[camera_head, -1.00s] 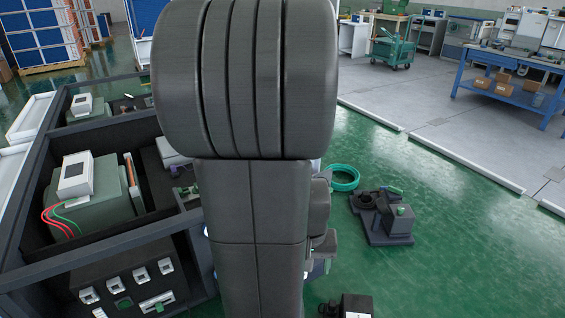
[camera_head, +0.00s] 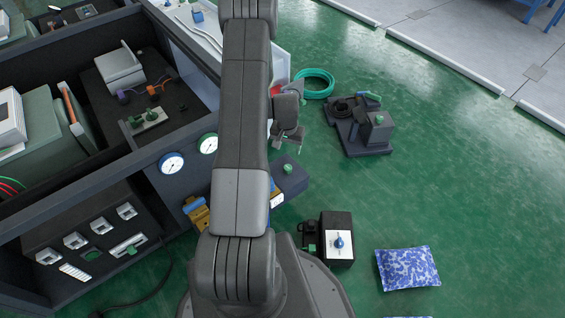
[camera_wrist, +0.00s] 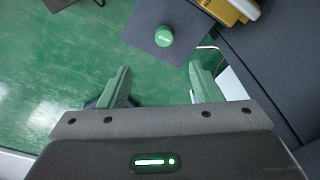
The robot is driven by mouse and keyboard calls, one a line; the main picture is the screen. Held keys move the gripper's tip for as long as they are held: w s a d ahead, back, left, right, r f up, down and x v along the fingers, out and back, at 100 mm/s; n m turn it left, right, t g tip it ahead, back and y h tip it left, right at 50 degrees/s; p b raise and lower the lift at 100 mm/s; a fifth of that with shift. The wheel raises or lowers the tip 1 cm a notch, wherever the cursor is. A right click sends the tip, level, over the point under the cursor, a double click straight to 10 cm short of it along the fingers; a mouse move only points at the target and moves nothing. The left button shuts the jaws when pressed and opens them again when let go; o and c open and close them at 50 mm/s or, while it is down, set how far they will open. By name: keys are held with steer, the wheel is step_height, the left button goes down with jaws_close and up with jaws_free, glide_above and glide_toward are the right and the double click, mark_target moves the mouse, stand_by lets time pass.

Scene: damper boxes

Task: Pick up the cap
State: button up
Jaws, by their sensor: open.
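A small round green cap (camera_wrist: 164,36) stands on top of a dark grey box (camera_wrist: 140,22) in the wrist view. In the head view a green cap (camera_head: 288,168) shows on a dark box (camera_head: 291,182) beside the black cabinet, just right of my arm. My gripper (camera_wrist: 160,68) is open and empty. The cap lies ahead of its fingertips, roughly in line with the gap between them, and apart from both. In the head view my gripper (camera_head: 287,124) is partly seen beyond the cap, beside my arm link.
A black cabinet with gauges (camera_head: 172,163) stands left of the cap's box, with a yellow part (camera_head: 197,213) near. A coiled green hose (camera_head: 316,84), a dark fixture (camera_head: 364,135), a black box (camera_head: 337,238) and a blue-white bag (camera_head: 407,268) lie on open green floor.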

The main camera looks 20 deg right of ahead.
steer(key=b, duration=0.3)
glide_above(288, 167)
steer(key=f, duration=1)
steer(key=shift+s+f, duration=0.1)
steer(key=shift+s, duration=0.3)
steer(key=f, duration=0.1)
steer(key=f+b, duration=0.1)
steer(key=f, duration=0.3)
steer(key=shift+w+a+f+b, duration=0.1)
steer(key=shift+w+b, duration=0.2)
steer(key=c, duration=1.1)
